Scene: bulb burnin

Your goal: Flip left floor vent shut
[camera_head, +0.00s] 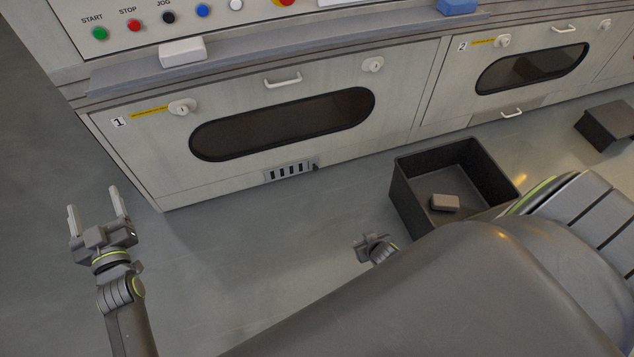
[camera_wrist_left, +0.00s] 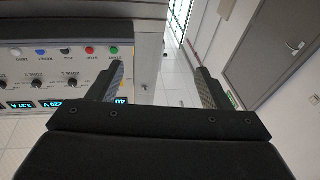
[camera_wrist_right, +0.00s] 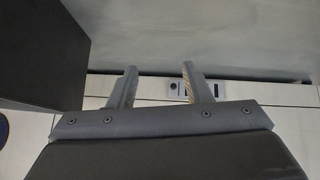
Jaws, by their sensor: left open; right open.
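The left floor vent (camera_head: 289,172) is a small grey panel low on the front of cabinet 1. In the head view my right gripper (camera_head: 370,239) is partly hidden by my own body, below and right of the vent. My left gripper (camera_head: 93,197) is open and empty, left of the cabinet, far from the vent.
Cabinet 1 (camera_head: 230,165) has an oval window, a handle (camera_head: 283,80) and a latch. A black open bin (camera_head: 405,205) with a grey block (camera_head: 444,203) inside stands right of the vent. Another dark box (camera_head: 605,127) is farther right. The floor before the vent is clear.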

